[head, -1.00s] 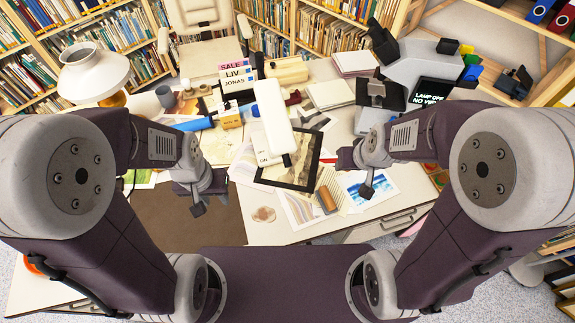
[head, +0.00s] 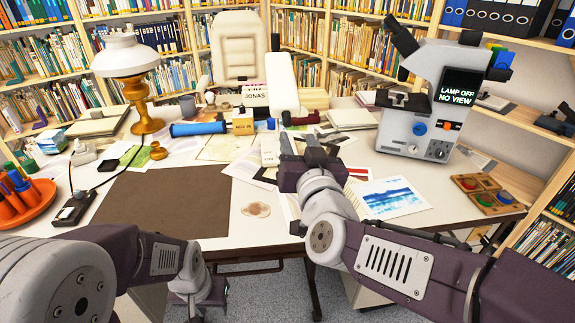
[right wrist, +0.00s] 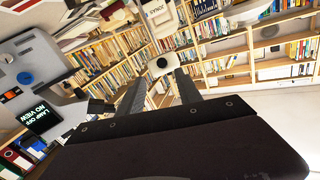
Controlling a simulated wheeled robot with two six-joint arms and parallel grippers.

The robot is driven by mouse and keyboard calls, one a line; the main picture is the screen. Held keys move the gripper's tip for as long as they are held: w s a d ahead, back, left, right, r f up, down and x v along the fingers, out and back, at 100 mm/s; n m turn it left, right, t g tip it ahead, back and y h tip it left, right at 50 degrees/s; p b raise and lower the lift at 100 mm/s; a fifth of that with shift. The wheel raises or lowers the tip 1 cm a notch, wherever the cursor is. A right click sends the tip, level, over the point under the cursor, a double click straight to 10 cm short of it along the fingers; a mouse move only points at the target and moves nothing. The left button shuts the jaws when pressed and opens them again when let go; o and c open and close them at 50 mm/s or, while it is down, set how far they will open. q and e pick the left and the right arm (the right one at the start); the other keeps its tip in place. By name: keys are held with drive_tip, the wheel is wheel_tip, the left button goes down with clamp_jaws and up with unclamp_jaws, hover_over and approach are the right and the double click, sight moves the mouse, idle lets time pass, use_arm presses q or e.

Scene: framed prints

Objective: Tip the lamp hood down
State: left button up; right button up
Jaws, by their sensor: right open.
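A white, long, upright lamp hood (head: 282,82) stands at the middle back of the desk, above a white base (head: 270,150) marked "ON". My right gripper (head: 308,148) is open in front of it and lower, with no contact visible. In the right wrist view, a white part with a dark round spot (right wrist: 159,64), perhaps of the lamp, shows between the open fingers (right wrist: 158,90). The fingers hold nothing. My left gripper (head: 197,300) hangs low before the desk's front edge, its fingers unclear.
An oil lamp with a white shade (head: 130,55) stands at the left. A microscope (head: 425,105) with a "LAMP OFF NO VIEW" screen stands at the right. A blue roll (head: 198,128), papers and small boxes crowd the middle. The brown mat (head: 165,203) is clear.

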sight(289, 126)
drive_tip(key=w, duration=0.3)
drive_tip(key=w+a+b, duration=0.1)
drive_tip(key=w, duration=0.1)
drive_tip(key=w+a+b, duration=0.1)
drive_tip(key=w, duration=0.2)
drive_tip(key=shift+w+f, duration=0.1)
drive_tip(key=shift+w, duration=0.2)
use_arm(q)
wheel_tip(289, 126, down, 2)
drive_tip(key=shift+f, duration=0.25)
use_arm(e)
clamp_jaws()
idle(0.8)
